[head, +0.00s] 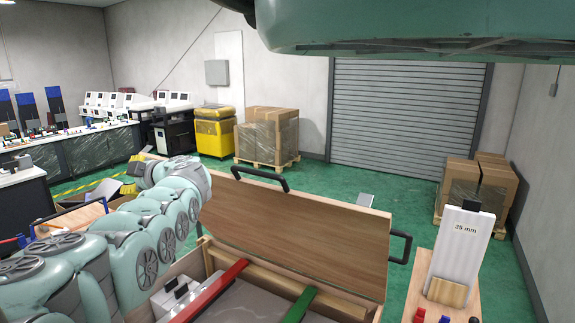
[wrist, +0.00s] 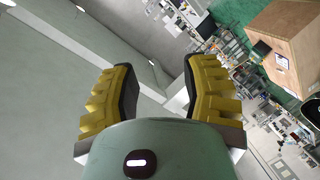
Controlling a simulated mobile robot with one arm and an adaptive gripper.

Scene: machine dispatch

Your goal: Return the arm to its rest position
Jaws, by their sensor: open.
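My arm reaches up from the lower left of the head view, its pale green links in front of the crate. At its far end my gripper (head: 127,173) points away to the left, with its yellow fingers spread. In the wrist view my gripper (wrist: 158,72) is open, its two yellow fingers with dark pads apart. Nothing is between the fingers; behind the gap are a pale wall and far-off room clutter.
An open wooden crate (head: 382,285) with a raised lid (head: 310,235) stands close in front. A white "35 mm" board (head: 462,250) is at the right. A workbench (head: 90,150), yellow machine (head: 215,135) and boxed pallets (head: 268,138) are farther back. Green floor (head: 345,180) shows between.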

